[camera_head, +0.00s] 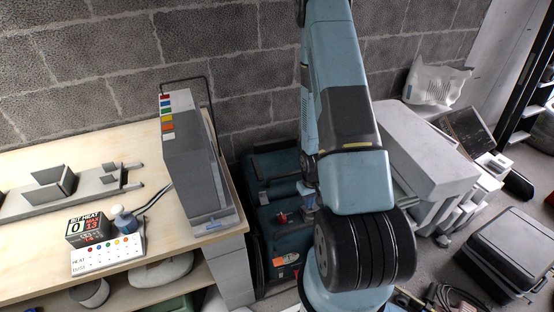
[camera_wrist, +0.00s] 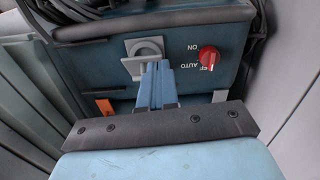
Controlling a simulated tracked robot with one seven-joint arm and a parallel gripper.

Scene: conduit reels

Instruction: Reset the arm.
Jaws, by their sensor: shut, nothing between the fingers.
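My gripper (camera_wrist: 156,82) shows in the wrist view with its two blue fingers together and nothing between them. It points at the front of a teal machine (camera_wrist: 100,62). The fingertips overlap a grey square fitting with a round ring (camera_wrist: 145,47) in the picture; I cannot tell if they touch it. A red rotary knob (camera_wrist: 208,56) with ON and AUTO labels sits to the right of the fingers. In the head view my arm hangs in front of the teal machine (camera_head: 270,165), whose red knob (camera_head: 282,217) shows beside the arm.
A wooden workbench (camera_head: 60,150) at left carries a grey cabinet with coloured labels (camera_head: 185,150), a bending fixture (camera_head: 60,190) and a heater control box (camera_head: 95,260). Grey blocks (camera_head: 430,160) stand right of my arm. A dark case (camera_head: 510,250) lies on the floor at right.

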